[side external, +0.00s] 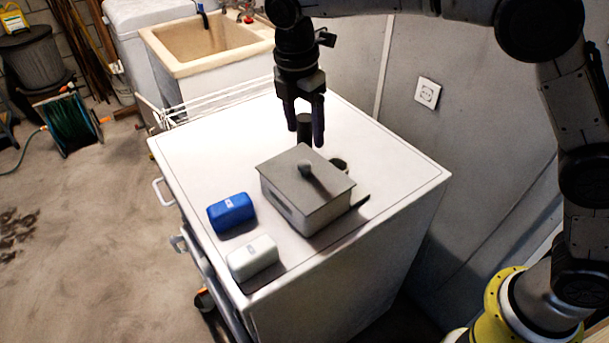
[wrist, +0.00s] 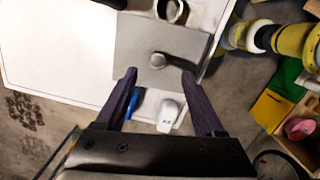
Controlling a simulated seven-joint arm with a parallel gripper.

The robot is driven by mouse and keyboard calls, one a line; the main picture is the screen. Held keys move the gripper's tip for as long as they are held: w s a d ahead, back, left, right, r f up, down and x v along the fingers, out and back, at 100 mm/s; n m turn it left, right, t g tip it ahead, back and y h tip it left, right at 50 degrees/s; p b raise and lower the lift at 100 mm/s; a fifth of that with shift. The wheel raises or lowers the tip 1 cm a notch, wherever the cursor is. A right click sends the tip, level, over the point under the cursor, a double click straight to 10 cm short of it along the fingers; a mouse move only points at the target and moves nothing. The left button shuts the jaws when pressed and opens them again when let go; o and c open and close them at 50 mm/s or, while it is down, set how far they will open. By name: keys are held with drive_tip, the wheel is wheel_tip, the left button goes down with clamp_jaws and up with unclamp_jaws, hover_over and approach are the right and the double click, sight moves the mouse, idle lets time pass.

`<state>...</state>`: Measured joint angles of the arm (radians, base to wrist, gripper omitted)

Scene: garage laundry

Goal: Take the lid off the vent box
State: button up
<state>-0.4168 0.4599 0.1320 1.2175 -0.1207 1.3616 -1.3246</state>
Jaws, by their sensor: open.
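The vent box (side external: 325,212) is a light grey box standing on the white worktop. Its flat grey lid (side external: 283,172) is on top, with a small round knob (side external: 305,168) at the middle. The lid (wrist: 133,45) and knob (wrist: 157,60) also show in the wrist view. My gripper (side external: 306,136) points down above the box, toward its far side in the side view, with its fingers apart and empty. In the wrist view the knob lies just beyond and between the fingertips (wrist: 159,74); nothing is gripped. The inside of the box is hidden.
A blue block (side external: 231,213) and a white block (side external: 252,257) lie left of the box. A dark cylinder (side external: 304,122) and a dark round cup-like thing (side external: 339,164) stand behind it. The back left of the worktop (side external: 215,150) is clear. A wall rises behind.

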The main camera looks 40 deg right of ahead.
sight(305, 163)
drive_tip(key=f, duration=0.3)
drive_tip(key=shift+d, duration=0.2)
drive_tip(key=shift+w+a+f, duration=0.1)
drive_tip(key=shift+f, duration=1.25)
drive_tip(key=shift+w+a+f, duration=0.1)
drive_tip(key=shift+f, duration=1.25)
clamp_jaws()
drive_tip(key=shift+r, duration=0.1)
